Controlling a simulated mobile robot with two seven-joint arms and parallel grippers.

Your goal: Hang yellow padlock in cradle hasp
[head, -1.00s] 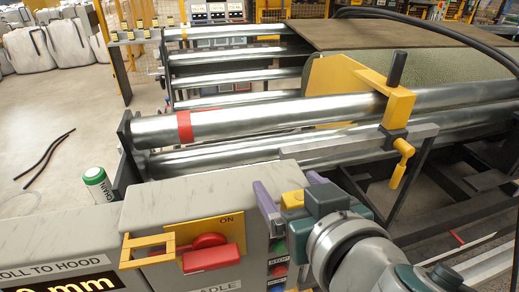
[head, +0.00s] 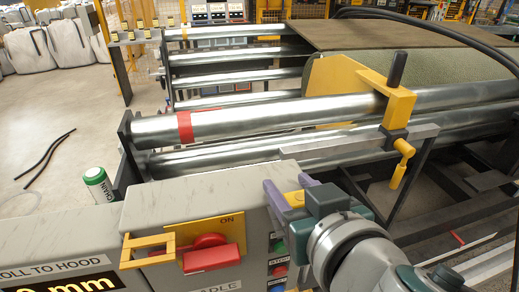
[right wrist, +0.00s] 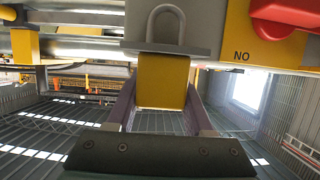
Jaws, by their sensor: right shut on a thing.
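The yellow padlock (head: 294,199) is between the purple fingers of my right gripper (head: 290,195), by the right side of the grey console. In the right wrist view its yellow body (right wrist: 162,82) sits between both fingers, and a grey shackle (right wrist: 165,22) shows beyond a dark grey plate. I cannot tell what that plate belongs to. The yellow hasp (head: 148,250) sticks out left of the red switch handle (head: 210,256) on the console front. The padlock is apart from it, to its right. My left gripper is not in view.
The console (head: 190,195) has push buttons on its right side, partly behind my gripper. Steel rollers (head: 250,118) and a yellow clamp bracket (head: 398,105) stand behind. A green-capped can (head: 97,184) is at the left.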

